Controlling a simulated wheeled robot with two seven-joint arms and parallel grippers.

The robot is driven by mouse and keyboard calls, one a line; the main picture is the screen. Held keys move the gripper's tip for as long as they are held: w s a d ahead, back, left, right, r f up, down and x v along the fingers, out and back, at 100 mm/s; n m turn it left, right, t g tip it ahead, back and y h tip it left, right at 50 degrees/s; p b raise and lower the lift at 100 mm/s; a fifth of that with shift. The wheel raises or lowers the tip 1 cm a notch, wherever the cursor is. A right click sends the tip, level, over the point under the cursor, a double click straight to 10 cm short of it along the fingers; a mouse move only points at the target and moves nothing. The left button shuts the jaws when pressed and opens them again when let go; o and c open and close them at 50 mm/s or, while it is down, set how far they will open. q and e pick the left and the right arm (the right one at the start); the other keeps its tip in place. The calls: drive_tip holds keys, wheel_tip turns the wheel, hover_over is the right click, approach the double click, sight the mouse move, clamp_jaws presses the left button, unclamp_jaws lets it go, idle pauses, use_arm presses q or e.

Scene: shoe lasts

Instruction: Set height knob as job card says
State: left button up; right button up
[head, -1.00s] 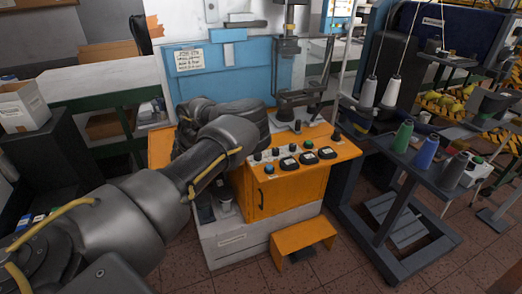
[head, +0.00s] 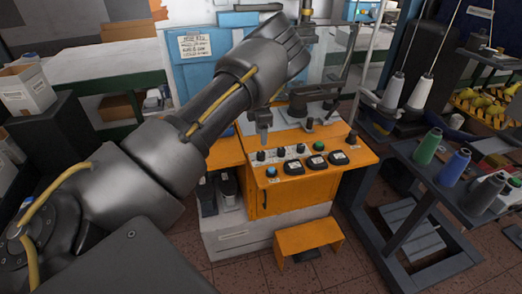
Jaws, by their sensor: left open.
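The job card (head: 195,46) is a white sheet on the blue machine panel; its writing is too small to read. The orange control panel (head: 361,155) carries a row of small black knobs (head: 281,152), a blue button (head: 271,171), a green button (head: 318,146) and black-framed dials (head: 317,161). Another black knob (head: 352,137) stands at its right end. I cannot tell which is the height knob. My right gripper is out of view.
The machine's dark arm and post (head: 325,88) stand behind the panel. A dark stand with thread cones (head: 426,147) is at the right. An orange step (head: 308,238) sits on the floor in front. White boxes (head: 25,88) are at the left.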

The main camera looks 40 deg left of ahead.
sight(261, 153)
use_arm(q)
wheel_tip(261, 153, down, 8)
drive_tip(key=shift+a+r+p, duration=0.1)
drive_tip(key=shift+r+p, duration=0.15)
drive_tip(key=shift+p, duration=0.6)
drive_tip(key=shift+f, duration=0.75)
drive_tip(key=shift+w, duration=0.1)
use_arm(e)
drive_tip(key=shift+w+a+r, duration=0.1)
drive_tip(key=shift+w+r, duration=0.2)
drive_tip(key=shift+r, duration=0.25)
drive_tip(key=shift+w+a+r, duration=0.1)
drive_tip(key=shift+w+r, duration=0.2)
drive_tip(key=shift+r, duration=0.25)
use_arm(q)
drive_tip(key=shift+c, duration=0.3)
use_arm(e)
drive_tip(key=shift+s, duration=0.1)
use_arm(q)
drive_tip(key=c, duration=0.9)
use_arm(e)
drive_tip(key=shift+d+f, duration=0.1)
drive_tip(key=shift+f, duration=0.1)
